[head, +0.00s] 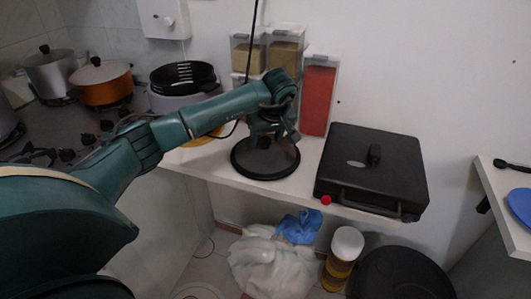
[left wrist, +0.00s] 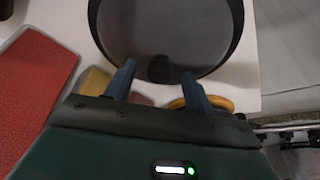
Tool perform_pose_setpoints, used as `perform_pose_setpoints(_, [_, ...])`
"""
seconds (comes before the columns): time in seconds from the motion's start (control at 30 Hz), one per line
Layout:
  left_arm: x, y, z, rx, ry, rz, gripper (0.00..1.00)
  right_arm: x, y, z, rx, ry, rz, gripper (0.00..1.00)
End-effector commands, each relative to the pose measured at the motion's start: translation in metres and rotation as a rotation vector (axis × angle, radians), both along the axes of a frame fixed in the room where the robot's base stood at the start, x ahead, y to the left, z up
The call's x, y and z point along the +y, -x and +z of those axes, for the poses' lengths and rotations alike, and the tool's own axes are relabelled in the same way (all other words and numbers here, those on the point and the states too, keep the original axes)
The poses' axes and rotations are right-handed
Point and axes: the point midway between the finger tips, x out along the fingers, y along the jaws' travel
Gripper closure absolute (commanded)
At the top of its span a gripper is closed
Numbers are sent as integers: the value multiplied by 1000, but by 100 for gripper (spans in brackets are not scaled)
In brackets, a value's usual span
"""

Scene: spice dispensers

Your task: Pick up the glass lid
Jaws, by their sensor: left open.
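The glass lid (head: 252,165) is a round, dark disc with a black rim, lying on the white counter under my left gripper. In the left wrist view the lid (left wrist: 165,28) fills the top middle, and its dark knob (left wrist: 158,68) shows between the two fingertips. My left gripper (head: 272,137) is above the lid, pointing down. In the left wrist view the gripper (left wrist: 157,80) is open, with one finger on each side of the knob in the picture. I cannot tell how far the fingertips are from the knob. My right gripper is in neither view.
A red-filled spice dispenser (head: 318,98) and other spice dispensers (head: 284,52) stand behind the lid. A black grill (head: 372,170) is on the right. A black pan (head: 184,78) and an orange pot (head: 102,82) stand left. The counter's front edge (head: 225,179) is close to the lid.

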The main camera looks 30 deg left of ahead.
Motion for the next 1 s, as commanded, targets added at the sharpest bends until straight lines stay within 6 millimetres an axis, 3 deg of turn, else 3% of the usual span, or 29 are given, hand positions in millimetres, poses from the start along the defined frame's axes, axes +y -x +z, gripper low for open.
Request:
perform_pose_setpoints(0.07, [0,0,0,0,0,0,46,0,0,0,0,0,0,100])
perform_pose_setpoints(0.73, [0,0,0,0,1,1,100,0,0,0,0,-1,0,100])
perform_pose_setpoints(1.0, [0,0,1,-1,1,1,100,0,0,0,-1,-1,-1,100])
